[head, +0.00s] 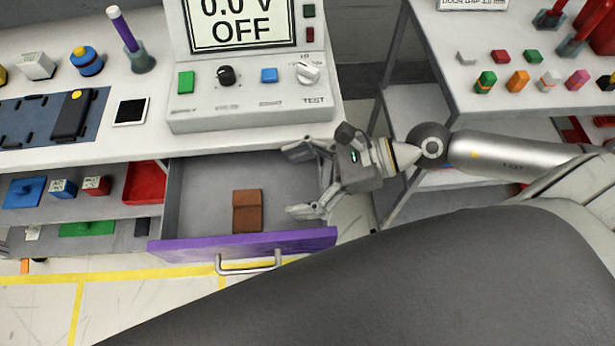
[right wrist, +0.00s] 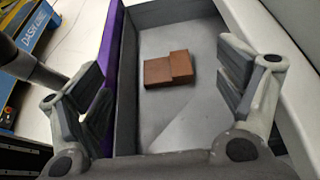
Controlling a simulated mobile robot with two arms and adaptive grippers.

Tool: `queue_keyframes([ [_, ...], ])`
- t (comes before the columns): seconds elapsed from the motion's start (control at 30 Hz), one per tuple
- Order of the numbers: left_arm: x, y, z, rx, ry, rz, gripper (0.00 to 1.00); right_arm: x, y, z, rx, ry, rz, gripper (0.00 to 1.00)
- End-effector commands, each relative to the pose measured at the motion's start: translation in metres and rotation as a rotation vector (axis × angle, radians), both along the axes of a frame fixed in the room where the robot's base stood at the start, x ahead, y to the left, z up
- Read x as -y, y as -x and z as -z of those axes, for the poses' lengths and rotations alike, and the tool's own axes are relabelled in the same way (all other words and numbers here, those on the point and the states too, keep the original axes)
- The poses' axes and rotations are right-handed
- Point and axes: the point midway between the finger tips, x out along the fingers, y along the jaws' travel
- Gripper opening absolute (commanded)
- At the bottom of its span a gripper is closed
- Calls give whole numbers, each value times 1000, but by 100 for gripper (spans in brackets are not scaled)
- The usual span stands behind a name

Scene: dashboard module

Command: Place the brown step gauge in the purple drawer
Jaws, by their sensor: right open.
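The brown step gauge (head: 247,211) lies on the floor of the purple drawer (head: 200,246), near its front. The drawer is pulled out below the workbench, with a purple front and a silver handle (head: 248,263). My right gripper (head: 296,181) is open and empty above the right part of the drawer, to the right of the gauge and apart from it. In the right wrist view the step gauge (right wrist: 168,68) shows beyond and between the open fingers (right wrist: 168,92), with clear grey drawer floor around it. My left gripper is not in view.
A test box (head: 250,90) with a display reading 0.0 V OFF stands on the workbench above the drawer. Shelves with a red tray (head: 146,182) and blue and red blocks are left of the drawer. A side table (head: 460,70) with coloured pieces stands at the right.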

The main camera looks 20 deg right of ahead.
Motion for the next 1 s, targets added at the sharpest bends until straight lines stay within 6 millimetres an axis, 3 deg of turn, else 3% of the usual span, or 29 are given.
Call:
queue_keyframes([
  [0.3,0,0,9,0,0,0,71,16,6,-7,0,1,-2,89],
  [1.0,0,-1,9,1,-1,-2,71,17,6,-9,1,0,-3,89],
])
